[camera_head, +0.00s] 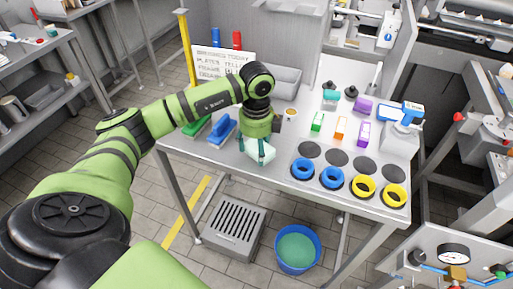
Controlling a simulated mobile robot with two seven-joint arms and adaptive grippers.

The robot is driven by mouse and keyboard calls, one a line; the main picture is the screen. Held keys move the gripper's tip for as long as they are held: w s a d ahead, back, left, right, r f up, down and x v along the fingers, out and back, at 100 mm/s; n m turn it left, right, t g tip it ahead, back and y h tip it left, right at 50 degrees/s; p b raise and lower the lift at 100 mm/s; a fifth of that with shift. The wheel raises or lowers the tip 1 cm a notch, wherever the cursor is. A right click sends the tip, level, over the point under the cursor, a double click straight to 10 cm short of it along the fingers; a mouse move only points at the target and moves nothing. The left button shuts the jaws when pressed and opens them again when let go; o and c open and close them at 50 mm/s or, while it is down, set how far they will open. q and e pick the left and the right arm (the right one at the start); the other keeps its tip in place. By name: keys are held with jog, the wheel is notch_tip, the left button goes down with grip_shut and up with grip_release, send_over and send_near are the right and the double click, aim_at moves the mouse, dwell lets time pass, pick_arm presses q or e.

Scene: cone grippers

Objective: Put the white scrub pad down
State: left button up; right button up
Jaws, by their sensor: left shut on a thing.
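My left arm reaches in from the left over the steel table (228,160). My left gripper (259,148) points down at the table's front part, left of the blue rings. It is shut on the white scrub pad (263,156), a pale block showing below and between the teal fingers. The wrist and fingers hide part of the pad. I cannot tell whether the pad touches the tabletop. My right gripper is not in view.
Blue rings (302,170) and yellow rings (395,195) stand along the front right, with dark discs (337,158) behind. A blue brush (222,130) lies left of the gripper.

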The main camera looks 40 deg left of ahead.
pick_arm(q)
jog(key=shift+f, duration=0.8)
jog(key=shift+f, duration=0.2)
jog(key=o, duration=1)
jog(key=shift+r, duration=0.1)
